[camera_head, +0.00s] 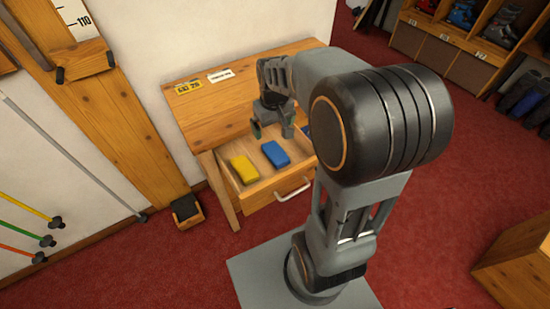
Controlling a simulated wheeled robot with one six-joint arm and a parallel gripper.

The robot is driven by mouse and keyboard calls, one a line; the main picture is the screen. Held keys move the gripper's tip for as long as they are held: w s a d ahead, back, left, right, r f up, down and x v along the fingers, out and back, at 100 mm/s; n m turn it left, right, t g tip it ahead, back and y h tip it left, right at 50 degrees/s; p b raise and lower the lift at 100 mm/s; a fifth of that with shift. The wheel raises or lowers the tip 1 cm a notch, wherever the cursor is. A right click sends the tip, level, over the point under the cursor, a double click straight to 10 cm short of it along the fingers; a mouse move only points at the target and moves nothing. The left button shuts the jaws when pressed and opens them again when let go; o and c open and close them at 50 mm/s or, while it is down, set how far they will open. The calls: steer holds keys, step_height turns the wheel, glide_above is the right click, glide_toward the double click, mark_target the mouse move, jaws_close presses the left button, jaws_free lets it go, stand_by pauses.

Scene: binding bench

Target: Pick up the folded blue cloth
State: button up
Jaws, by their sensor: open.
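A folded blue cloth (275,153) lies in the open drawer (262,191) of a wooden bench. A yellow folded piece (244,169) lies to its left, a little apart. My gripper (272,130) is open and empty above the drawer, just behind the blue cloth in the picture. Its fingers point down and appear apart from the cloth. Another small blue thing (306,130) shows at the drawer's right, mostly hidden by my arm.
The bench top (215,105) is behind the drawer, with labels at its back edge. The drawer's handle (293,190) faces front. Ski poles (75,155) lean at the left. A wooden box (520,262) stands at the right. Red carpet is clear between.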

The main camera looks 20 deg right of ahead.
steer(key=w+d+f+b, duration=0.1)
steer(key=w+d+f, duration=0.25)
steer(key=f, duration=0.25)
steer(key=g+b, duration=0.1)
glide_above(277, 154)
step_height(277, 154, down, 8)
steer(key=shift+a, duration=0.15)
steer(key=shift+d+f+b, duration=0.15)
steer(key=shift+f+b, duration=0.05)
steer(key=shift+f, duration=1.35)
steer(key=shift+d+f+b, duration=0.1)
steer(key=shift+f+b, duration=0.05)
steer(key=shift+f, duration=1.35)
steer(key=shift+c, duration=0.4)
steer(key=c, duration=0.9)
